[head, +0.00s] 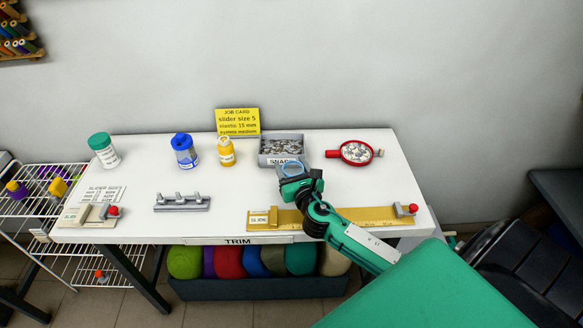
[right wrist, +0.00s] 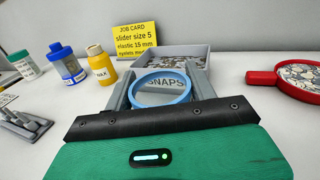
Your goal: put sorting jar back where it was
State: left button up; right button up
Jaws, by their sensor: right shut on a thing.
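My right gripper (head: 294,172) is shut on a blue-rimmed round thing (right wrist: 137,88), with one grey finger on each side of it. The label of the snaps tray shows through the ring, so its middle is open or clear. I cannot tell whether this is the sorting jar; its lower part is hidden. The gripper is at the front of the grey snaps tray (head: 282,138). At left on the table stand a white jar with a green lid (head: 104,150), a blue jar (head: 185,152) and a yellow bottle (head: 226,152). My left gripper is not in view.
A red-rimmed round holder (head: 357,152) lies right of the tray. A yellow job card (head: 238,121) stands behind. A long yellow board (head: 350,216) lies under my right arm, along the front edge. A grey rack (head: 182,203) stands front left. The table's middle is clear.

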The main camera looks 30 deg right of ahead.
jog(key=shift+f, duration=0.1)
jog(key=o, duration=1)
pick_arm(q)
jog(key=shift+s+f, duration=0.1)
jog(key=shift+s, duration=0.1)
pick_arm(e)
jog(key=shift+o, duration=0.2)
jog(key=shift+r, duration=0.25)
jog(key=shift+s+a+f, duration=0.1)
jog(key=shift+s+f, duration=0.05)
jog(key=shift+s, duration=0.2)
jog(key=b+v, duration=0.1)
jog(key=v, duration=0.9)
jog(key=shift+s+a+b, duration=0.15)
jog(key=shift+s+b, duration=0.1)
jog(key=shift+b, duration=0.15)
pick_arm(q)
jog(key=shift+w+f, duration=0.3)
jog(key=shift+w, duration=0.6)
pick_arm(e)
jog(key=shift+s, duration=0.4)
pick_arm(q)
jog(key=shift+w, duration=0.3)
